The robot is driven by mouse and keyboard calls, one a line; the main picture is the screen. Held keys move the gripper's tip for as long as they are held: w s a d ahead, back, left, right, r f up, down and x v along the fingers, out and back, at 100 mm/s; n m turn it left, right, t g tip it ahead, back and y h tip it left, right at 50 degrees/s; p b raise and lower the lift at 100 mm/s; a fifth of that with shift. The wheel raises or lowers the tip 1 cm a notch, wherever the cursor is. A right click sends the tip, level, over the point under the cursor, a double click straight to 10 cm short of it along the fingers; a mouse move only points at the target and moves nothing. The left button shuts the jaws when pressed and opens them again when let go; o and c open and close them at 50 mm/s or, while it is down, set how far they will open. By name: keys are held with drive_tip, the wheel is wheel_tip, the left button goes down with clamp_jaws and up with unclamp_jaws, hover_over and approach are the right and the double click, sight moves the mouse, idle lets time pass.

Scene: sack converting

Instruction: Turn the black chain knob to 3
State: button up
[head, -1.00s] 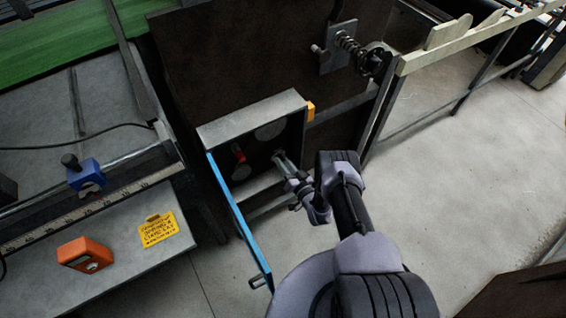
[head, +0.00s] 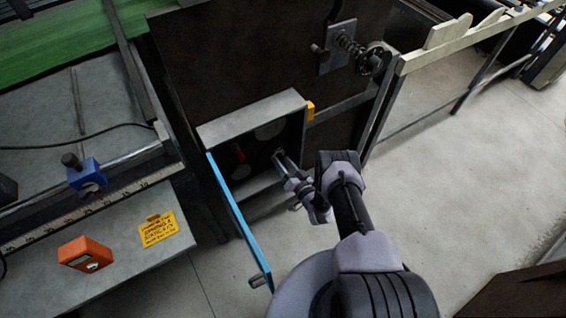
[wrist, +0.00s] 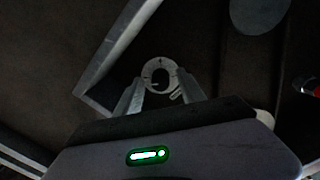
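The black chain knob (wrist: 157,75) shows as a small dark shape at the middle of a pale round dial plate (wrist: 148,83) in the wrist view. A dark mark shows near the top of the plate, but its numbers are too small to read. My gripper (wrist: 160,88) has its two fingers apart, one on each side of the dial's lower part. I cannot tell whether they touch the knob. In the head view my gripper (head: 280,157) reaches into the open grey box (head: 250,117), and the knob is hidden there.
A blue door (head: 238,222) stands open at the box's left. A red part (head: 239,153) sits inside the box, left of my gripper; it also shows at the right of the wrist view (wrist: 316,90). An orange device (head: 86,254) lies on the bench.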

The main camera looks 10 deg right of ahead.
drive_tip(key=p+v, duration=0.4)
drive_tip(key=v, duration=1.3)
drive_tip(key=shift+s, duration=0.25)
drive_tip(key=shift+d, duration=0.1)
